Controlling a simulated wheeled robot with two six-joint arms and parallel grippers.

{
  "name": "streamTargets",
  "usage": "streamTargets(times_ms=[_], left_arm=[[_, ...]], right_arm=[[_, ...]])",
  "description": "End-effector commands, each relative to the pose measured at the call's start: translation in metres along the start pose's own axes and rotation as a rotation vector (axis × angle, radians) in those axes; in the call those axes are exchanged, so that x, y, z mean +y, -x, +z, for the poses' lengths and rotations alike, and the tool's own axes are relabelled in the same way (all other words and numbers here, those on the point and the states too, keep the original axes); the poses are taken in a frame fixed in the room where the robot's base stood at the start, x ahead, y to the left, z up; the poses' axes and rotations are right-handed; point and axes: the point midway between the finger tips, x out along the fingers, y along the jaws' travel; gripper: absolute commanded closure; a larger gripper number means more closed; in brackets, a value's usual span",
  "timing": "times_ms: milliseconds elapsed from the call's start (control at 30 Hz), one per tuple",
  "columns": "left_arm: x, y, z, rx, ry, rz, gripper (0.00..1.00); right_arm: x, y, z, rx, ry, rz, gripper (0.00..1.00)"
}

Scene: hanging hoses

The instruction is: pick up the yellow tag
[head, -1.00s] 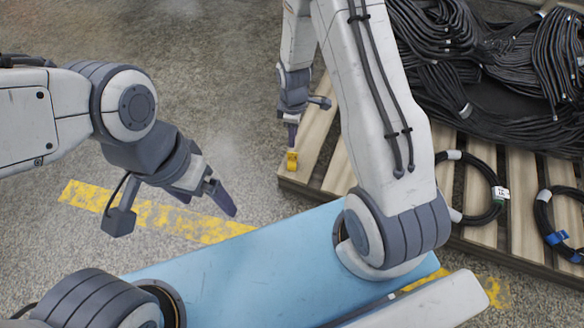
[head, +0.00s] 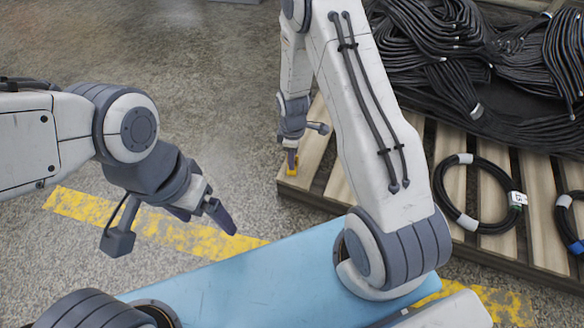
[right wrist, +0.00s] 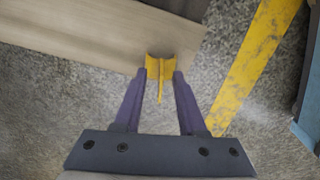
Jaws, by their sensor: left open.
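The yellow tag (head: 292,171) is at my right gripper's fingertips, over the near left corner of the wooden pallet in the head view. In the right wrist view, the tag (right wrist: 160,72) sits between the two purple fingertips, which touch its sides. Its thin stem points back toward the palm. My right gripper (head: 292,160) points down and looks shut on the tag. I cannot tell whether the tag touches the pallet. My left gripper (head: 208,217) is open and empty, above the floor and the yellow stripe, far from the tag.
The wooden pallet (head: 340,185) carries black hose bundles at the back and coiled hoses (head: 480,226) at the right. A yellow floor stripe (head: 150,227) crosses the bare floor. My right arm hides part of the pallet.

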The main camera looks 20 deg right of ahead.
Motion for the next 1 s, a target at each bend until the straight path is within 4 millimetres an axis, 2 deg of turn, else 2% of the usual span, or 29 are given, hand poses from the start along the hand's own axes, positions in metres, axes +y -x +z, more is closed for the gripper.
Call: streamTargets(times_ms=[167, 200, 300, 767, 1000], left_arm=[[0.000, 0.001, 0.000, 0.000, 0.000, 0.000, 0.10], [0.000, 0.001, 0.000, 0.000, 0.000, 0.000, 0.10], [0.000, 0.001, 0.000, 0.000, 0.000, 0.000, 0.10], [0.000, 0.005, 0.000, 0.000, 0.000, 0.000, 0.10], [0.002, 0.028, -0.002, 0.000, 0.000, 0.000, 0.10]], right_arm=[[0.000, 0.001, 0.000, 0.000, 0.000, 0.001, 0.60], [0.000, 0.001, 0.000, 0.000, 0.000, 0.001, 0.68], [0.000, 0.001, 0.000, 0.000, 0.000, 0.001, 1.00], [0.000, 0.005, 0.000, 0.000, 0.000, 0.001, 1.00], [0.000, 0.033, 0.000, 0.001, 0.000, 0.001, 1.00]])
